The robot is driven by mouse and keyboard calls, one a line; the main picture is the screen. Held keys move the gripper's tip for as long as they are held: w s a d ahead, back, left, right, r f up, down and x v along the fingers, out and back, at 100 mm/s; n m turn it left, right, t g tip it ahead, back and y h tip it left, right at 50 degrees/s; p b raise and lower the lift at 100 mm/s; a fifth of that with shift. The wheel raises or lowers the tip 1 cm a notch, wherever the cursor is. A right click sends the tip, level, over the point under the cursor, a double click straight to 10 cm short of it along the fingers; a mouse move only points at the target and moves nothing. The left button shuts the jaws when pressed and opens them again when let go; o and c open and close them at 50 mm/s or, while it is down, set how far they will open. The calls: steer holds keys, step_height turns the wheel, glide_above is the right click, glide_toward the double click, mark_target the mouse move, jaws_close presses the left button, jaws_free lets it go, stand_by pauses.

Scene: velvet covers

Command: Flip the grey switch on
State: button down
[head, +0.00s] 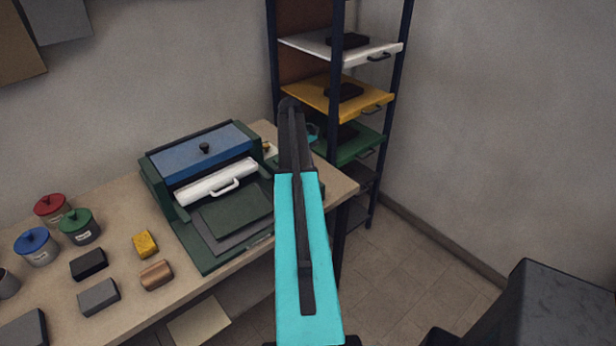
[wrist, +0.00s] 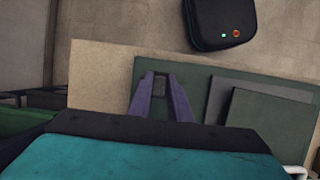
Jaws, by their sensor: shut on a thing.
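I cannot make out a grey switch for certain in either view. I cannot tell whether this is the switch. In the head view my teal arm covers the gripper and the right end of the press (head: 205,262), which has a blue top and a white handled bar.
The table (head: 125,315) holds red, green and blue lidded jars, a yellow block (head: 145,243), a copper-coloured block (head: 157,275) and several dark blocks. A rack with white (head: 300,42), yellow and green trays stands behind my arm. Bare floor (head: 420,270) lies to the right.

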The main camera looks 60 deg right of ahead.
steer(key=c, duration=1.6)
jaws_free()
steer(key=shift+c, duration=0.2)
steer(key=shift+w+r, duration=0.1)
steer(key=shift+r, duration=0.05)
steer(key=p+v, duration=0.1)
steer(key=v, duration=1.2)
steer(key=shift+r, duration=0.25)
steer(key=shift+d, duration=0.1)
